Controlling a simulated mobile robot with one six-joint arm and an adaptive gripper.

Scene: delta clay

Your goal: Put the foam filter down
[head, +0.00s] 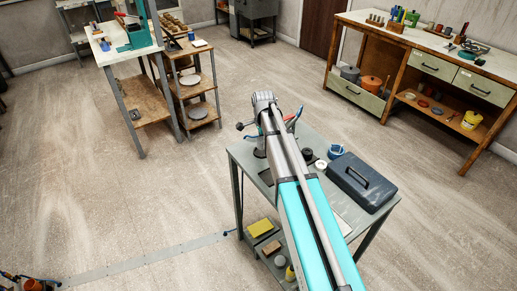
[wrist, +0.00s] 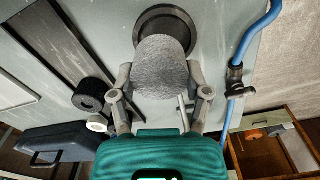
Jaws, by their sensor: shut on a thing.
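The foam filter (wrist: 162,68) is a grey, rough-textured cylinder in the middle of the wrist view. My gripper (wrist: 163,58) is shut on it, with one finger on each side. A round black dish or ring (wrist: 190,17) lies on the grey-green table (wrist: 225,60) just beyond and partly behind the filter. I cannot tell whether the filter touches it or is above it.
A black roll (wrist: 88,95) and a white roll (wrist: 97,123) stand left of my gripper. A dark toolbox (head: 361,182) sits at the table's right side. A blue hose (wrist: 254,38) with a valve runs close on the right. A long workbench (head: 435,45) stands at the back right.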

